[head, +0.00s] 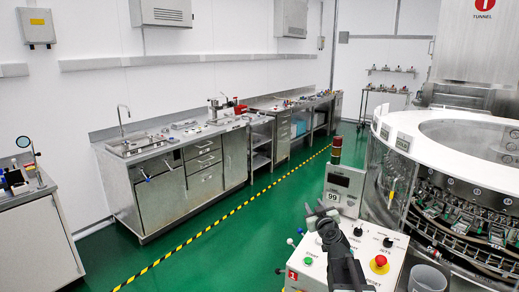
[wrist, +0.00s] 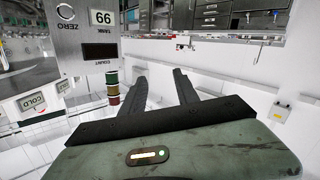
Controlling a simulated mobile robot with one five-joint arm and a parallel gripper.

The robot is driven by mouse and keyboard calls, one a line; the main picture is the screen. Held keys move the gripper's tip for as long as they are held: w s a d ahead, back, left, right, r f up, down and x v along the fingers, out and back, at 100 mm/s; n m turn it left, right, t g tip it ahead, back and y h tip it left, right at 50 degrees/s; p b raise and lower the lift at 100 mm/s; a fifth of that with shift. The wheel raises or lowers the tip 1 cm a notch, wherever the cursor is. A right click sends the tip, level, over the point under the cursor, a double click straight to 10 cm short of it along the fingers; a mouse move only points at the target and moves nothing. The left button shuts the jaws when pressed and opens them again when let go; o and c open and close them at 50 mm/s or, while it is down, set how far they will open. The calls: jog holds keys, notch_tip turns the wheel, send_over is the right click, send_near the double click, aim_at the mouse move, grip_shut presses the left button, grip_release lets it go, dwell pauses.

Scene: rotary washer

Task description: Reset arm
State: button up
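My arm (head: 342,262) is dark and rises in front of the white control panel (head: 308,275) at the bottom of the head view. My gripper (wrist: 160,72) shows in the wrist view with its two dark fingers spread apart and nothing between them. The wrist view is upside down. In the head view the gripper end is small, near the display box (head: 343,183) marked 99, and its fingers are hard to make out. The display box (wrist: 88,40) also shows at the left of the wrist view, beside the fingers. I cannot tell its exact distance.
The panel carries a red emergency button (head: 379,263) and a green button (head: 309,261). A grey cup (head: 427,280) stands at the right. The round washer (head: 450,190) fills the right side. Steel counters (head: 180,185) line the wall; green floor (head: 235,240) between is clear.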

jog(key=s+a+f+n+g+y+p, duration=0.1)
jog(key=s+a+f+n+g+y, duration=0.2)
jog(key=s+a+f+g, duration=0.6)
jog(key=s+d+f+m+g+h, duration=0.2)
jog(key=s+f+m+g, duration=0.1)
jog(key=s, duration=0.7)
jog(key=s+d+f+m+g+h, duration=0.2)
jog(key=s+f, duration=0.5)
jog(key=s, duration=0.4)
jog(key=d+m+g, duration=0.1)
jog(key=m+g, duration=0.1)
jog(key=shift+g, duration=0.4)
jog(key=shift+w+d, duration=0.1)
